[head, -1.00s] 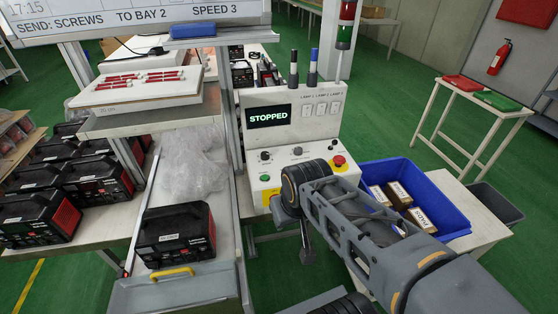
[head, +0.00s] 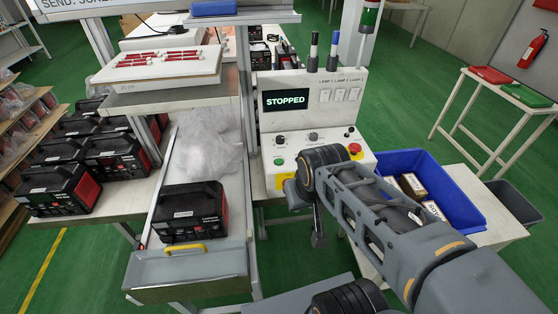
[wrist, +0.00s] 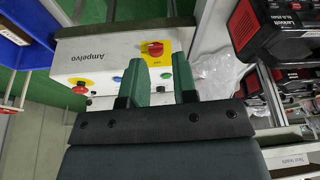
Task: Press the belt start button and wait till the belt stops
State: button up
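The control panel (head: 300,120) stands at mid picture, its display (head: 287,99) reading STOPPED. A green button (head: 279,161) sits at its lower left, with a red mushroom button (head: 355,148) on yellow at the right. The button labels are too small to read. The belt (head: 234,200) carries a black and red boxed device (head: 188,212). In the wrist view my gripper (wrist: 160,72) is open and empty, its two green fingers apart over the panel. A green button (wrist: 166,76) shows between the fingertips; contact cannot be told. In the head view my arm hides part of the panel.
A blue bin (head: 462,190) with boxes stands right of the panel. A second red button (wrist: 155,49) on yellow is on the panel's front. Black devices (head: 60,188) fill the left table. Clear plastic film (head: 205,150) lies on the belt.

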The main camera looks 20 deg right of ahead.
grip_shut()
dwell(1.3)
